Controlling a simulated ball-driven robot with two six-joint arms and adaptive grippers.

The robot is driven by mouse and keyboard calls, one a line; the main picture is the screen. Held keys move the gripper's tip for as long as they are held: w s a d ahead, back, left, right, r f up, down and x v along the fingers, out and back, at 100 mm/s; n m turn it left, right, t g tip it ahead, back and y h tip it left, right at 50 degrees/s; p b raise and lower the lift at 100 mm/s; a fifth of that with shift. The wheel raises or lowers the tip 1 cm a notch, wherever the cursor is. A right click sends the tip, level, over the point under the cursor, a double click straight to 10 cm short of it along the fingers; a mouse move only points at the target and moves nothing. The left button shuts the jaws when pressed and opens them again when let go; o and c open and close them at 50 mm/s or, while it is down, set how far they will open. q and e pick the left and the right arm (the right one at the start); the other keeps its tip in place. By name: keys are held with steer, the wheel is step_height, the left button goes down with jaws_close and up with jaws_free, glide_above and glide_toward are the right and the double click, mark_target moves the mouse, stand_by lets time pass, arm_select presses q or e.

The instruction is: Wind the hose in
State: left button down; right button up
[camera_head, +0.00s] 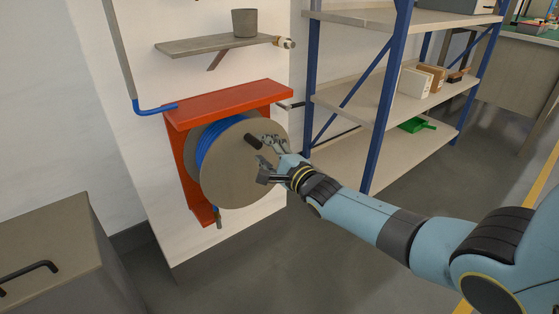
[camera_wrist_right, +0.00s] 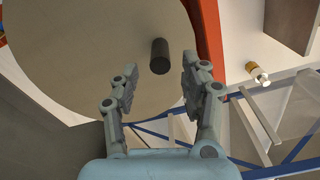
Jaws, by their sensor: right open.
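The hose reel (camera_head: 232,170) hangs in a red bracket (camera_head: 228,100) on a white wall panel. Blue hose (camera_head: 208,146) is wound behind its round grey-brown front disc. A dark crank handle (camera_head: 252,141) sticks out from the disc. A short hose end (camera_head: 218,220) hangs below the bracket. My right gripper (camera_head: 266,158) is open in front of the disc, close to the handle. In the right wrist view the handle (camera_wrist_right: 160,56) stands ahead of the open fingers (camera_wrist_right: 157,90), between their lines and apart from them. My left gripper is not in view.
A wall shelf (camera_head: 215,45) with a grey pot (camera_head: 245,22) is above the reel. A blue-framed rack (camera_head: 380,110) stands close on the right with boxes and a green dustpan (camera_head: 416,125). A grey cabinet (camera_head: 60,250) is at lower left. Floor between is clear.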

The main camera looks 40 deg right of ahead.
steer(key=s, duration=0.6)
steer(key=shift+s+d, duration=0.15)
steer(key=shift+s, duration=0.25)
steer(key=s+a+f+n+g+h+p, duration=0.15)
steer(key=s+f+n+g+p, duration=0.6)
steer(key=s+f, duration=2)
steer(key=s+f+n+g+b, duration=0.1)
steer(key=s+n+g, duration=0.2)
steer(key=s, duration=0.6)
steer(key=s+a+f+n+g, duration=0.1)
steer(key=s+f+n+g, duration=0.1)
steer(key=s+n, duration=0.4)
steer(key=s+a+f+n+g+b, duration=0.1)
steer(key=s+n+g, duration=0.4)
steer(key=s, duration=0.7)
steer(key=shift+s+f+b, duration=0.15)
steer(key=shift+f+b, duration=0.2)
steer(key=shift+f, duration=0.4)
